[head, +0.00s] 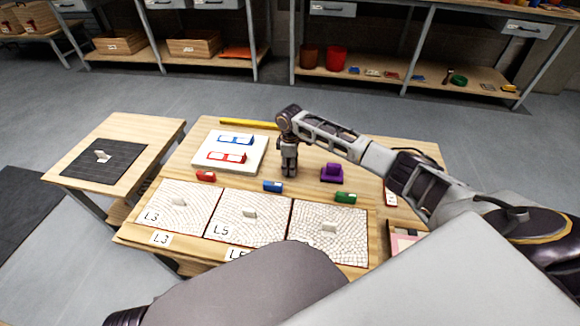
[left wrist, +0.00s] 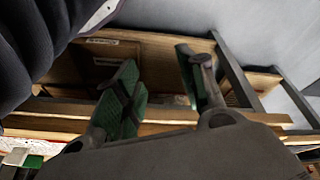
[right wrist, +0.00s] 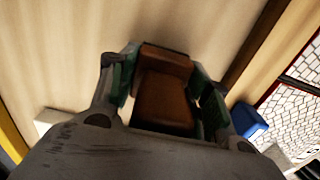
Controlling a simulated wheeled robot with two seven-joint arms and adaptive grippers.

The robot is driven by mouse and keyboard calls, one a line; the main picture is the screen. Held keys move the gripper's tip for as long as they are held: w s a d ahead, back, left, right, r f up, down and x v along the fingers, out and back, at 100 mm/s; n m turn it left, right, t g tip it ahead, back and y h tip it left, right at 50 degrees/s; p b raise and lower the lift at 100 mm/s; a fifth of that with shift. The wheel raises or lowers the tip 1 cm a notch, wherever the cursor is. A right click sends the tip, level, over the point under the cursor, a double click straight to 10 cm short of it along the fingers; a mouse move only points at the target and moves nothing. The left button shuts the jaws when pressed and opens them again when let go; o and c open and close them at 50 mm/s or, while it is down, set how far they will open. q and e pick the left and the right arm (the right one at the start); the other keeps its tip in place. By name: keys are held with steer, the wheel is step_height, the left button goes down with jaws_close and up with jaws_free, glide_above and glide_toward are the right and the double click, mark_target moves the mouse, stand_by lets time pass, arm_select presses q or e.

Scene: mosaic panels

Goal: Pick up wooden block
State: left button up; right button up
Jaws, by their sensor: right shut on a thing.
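The wooden block (right wrist: 163,98) shows in the right wrist view as a reddish-brown piece between the two green-padded fingers. My right gripper (right wrist: 160,78) is shut on it. In the head view my right gripper (head: 289,172) points straight down over the middle of the wooden table, right of the white tray; the block is hidden there. My left gripper (left wrist: 160,88) is open in the left wrist view, with its fingers well apart and nothing held between them. It is not seen in the head view.
The table holds a white tray (head: 210,165) with blue and red pieces, a purple object (head: 332,173), and red (head: 206,176), blue (head: 273,186) and green (head: 345,197) blocks. Mosaic panels (head: 250,230) line the front edge. A side table (head: 150,131) stands left.

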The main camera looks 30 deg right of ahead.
step_height(320, 180, up, 7)
steer(key=shift+r+p, duration=0.2)
steer(key=shift+p, duration=1)
arm_select(q)
steer(key=shift+g, duration=0.5)
steer(key=shift+s+a+f, duration=0.1)
steer(key=shift+a+f, duration=0.1)
steer(key=shift+f, duration=0.85)
steer(key=shift+a+f, duration=0.2)
steer(key=shift+f, duration=0.85)
arm_select(e)
steer(key=shift+r, duration=0.7)
arm_select(q)
steer(key=shift+d+r, duration=0.1)
